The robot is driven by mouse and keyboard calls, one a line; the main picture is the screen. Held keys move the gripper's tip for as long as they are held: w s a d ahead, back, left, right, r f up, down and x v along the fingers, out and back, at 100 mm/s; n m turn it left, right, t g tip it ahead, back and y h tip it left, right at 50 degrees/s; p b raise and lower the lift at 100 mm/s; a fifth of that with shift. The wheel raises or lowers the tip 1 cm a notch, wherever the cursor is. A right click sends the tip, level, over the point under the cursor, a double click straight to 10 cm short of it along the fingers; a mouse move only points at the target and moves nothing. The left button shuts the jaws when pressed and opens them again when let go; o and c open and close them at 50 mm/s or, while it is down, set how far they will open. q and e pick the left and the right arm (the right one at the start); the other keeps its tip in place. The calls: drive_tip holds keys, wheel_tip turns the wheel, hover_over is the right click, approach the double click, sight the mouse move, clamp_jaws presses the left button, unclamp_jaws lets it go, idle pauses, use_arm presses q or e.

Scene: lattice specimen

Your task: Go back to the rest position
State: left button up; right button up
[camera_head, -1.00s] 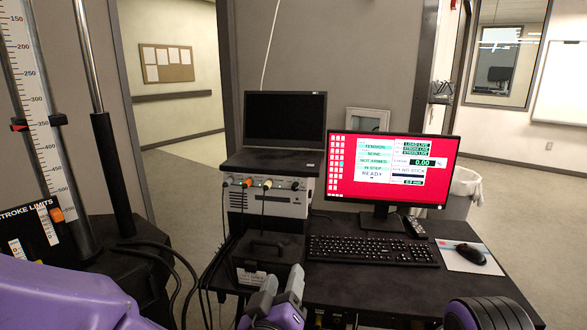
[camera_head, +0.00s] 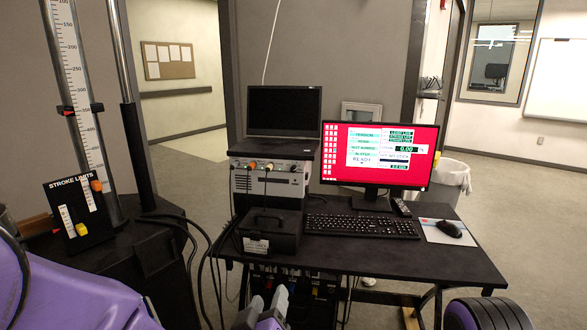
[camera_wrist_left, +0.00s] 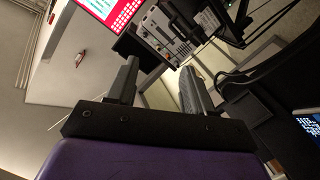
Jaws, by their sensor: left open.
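My left gripper (camera_head: 265,310) shows at the bottom of the head view, just in front of the desk's near edge. Its two grey fingers point up and away. In the left wrist view my left gripper (camera_wrist_left: 158,85) has its fingers apart with nothing between them. My left arm's purple link fills the lower left of the head view. A purple and black part at the bottom right of the head view is mine; no right gripper fingers show there.
The black desk (camera_head: 400,262) bears a red-screened monitor (camera_head: 377,155), keyboard (camera_head: 362,226), mouse (camera_head: 449,229), laptop (camera_head: 283,110) on a control box (camera_head: 268,182), and a black case (camera_head: 268,232). A testing frame with a ruler (camera_head: 75,95) stands left. Cables hang between them.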

use_arm(q)
drive_tip(key=s+a+f+n+g+y, duration=0.1)
drive_tip(key=s+a+f+g, duration=0.1)
drive_tip(key=a+f, duration=0.35)
drive_tip(key=s+a+f+g+y, duration=0.1)
drive_tip(key=s+a+f+g, duration=0.1)
drive_tip(key=f, duration=0.7)
drive_tip(key=s+a+f+g+y, duration=0.1)
drive_tip(key=s+a+f+g, duration=0.3)
drive_tip(key=s+a+f, duration=0.4)
drive_tip(key=s+a+f+g+y, duration=0.2)
drive_tip(key=s+a+f+g, duration=0.2)
drive_tip(key=s+a+f, duration=0.5)
drive_tip(key=s+f, duration=0.3)
drive_tip(key=s, duration=0.4)
drive_tip(key=shift+s+a+n+g, duration=0.15)
drive_tip(key=shift+s+n+g, duration=0.15)
drive_tip(key=shift+s+n, duration=0.1)
